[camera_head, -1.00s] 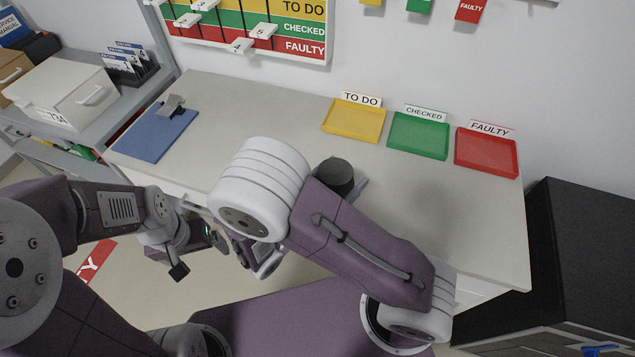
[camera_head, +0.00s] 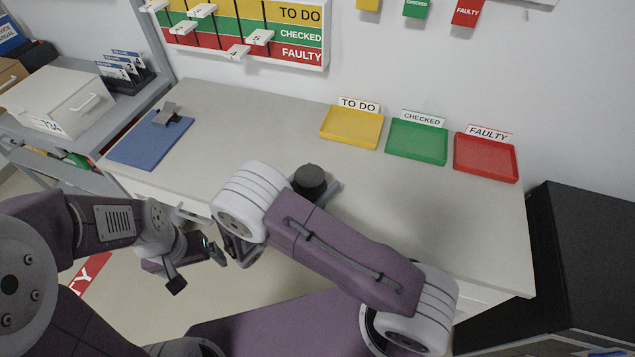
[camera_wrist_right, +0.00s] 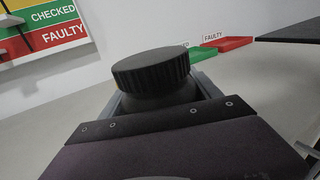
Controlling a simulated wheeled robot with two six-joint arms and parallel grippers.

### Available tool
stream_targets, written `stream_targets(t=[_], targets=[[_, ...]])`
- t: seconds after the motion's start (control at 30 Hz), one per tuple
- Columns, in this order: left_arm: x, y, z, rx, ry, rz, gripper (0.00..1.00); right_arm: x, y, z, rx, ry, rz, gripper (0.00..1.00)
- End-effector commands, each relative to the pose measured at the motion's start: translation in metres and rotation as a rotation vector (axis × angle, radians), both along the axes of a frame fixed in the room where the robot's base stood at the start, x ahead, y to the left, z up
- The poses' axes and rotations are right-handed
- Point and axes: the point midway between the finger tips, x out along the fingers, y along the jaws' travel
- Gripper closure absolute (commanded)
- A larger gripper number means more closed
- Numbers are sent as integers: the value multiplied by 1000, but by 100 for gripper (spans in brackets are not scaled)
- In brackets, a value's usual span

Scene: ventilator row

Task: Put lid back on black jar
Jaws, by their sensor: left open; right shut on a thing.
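The black jar (camera_wrist_right: 158,100) is in front of the right wrist camera, with a ridged black lid (camera_wrist_right: 152,68) on top. I cannot tell whether the lid is fully seated. My right gripper (camera_wrist_right: 160,93) is shut on the jar, its grey fingers at both sides below the lid. In the head view the jar and lid (camera_head: 310,177) show above the worktop's front part, just behind my right arm, which hides the lower part. My left gripper (camera_head: 198,270) is open and empty, left of and below the jar, in front of the worktop's edge.
The worktop (camera_head: 240,120) is mostly clear. A blue clipboard (camera_head: 150,140) lies at its left. Yellow (camera_head: 351,127), green (camera_head: 416,141) and red (camera_head: 486,158) trays stand along the back. A black cabinet (camera_head: 590,250) is at the right.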

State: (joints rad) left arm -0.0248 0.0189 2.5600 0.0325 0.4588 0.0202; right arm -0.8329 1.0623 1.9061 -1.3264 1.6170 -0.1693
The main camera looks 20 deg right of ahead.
Motion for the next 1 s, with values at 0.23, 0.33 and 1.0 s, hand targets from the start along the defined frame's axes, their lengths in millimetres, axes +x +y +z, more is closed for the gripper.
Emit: stream_targets(t=[0.23, 0.33, 1.0], targets=[[0, 0, -1, 0, 0, 0, 8, 0, 0, -7, 1, -2, 0, 100], [0, 0, -1, 0, 0, 0, 8, 0, 0, -7, 1, -2, 0, 100], [0, 0, 0, 0, 0, 0, 8, -1, 0, -7, 1, 0, -1, 6]])
